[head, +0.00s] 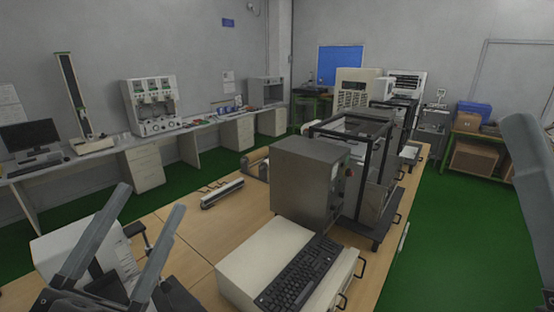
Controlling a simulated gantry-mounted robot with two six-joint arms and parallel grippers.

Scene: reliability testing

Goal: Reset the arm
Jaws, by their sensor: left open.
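My left gripper (152,198) is at the lower left of the head view, its two grey fingers pointing up and spread apart. It is open, with nothing between the fingers. It shows in front of a white box-shaped device (75,250) near the wooden table's left edge; I cannot tell how far apart they are. A grey part of my own body (530,180) rises at the right edge. My right gripper is not in view.
The wooden table (190,235) holds a black keyboard (298,274) on a white unit (262,262), a grey metal box (308,185), a black-framed machine (375,185) and a small bar-shaped device (222,194). A bench (205,122) runs along the left wall. Green floor (450,240) is open at right.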

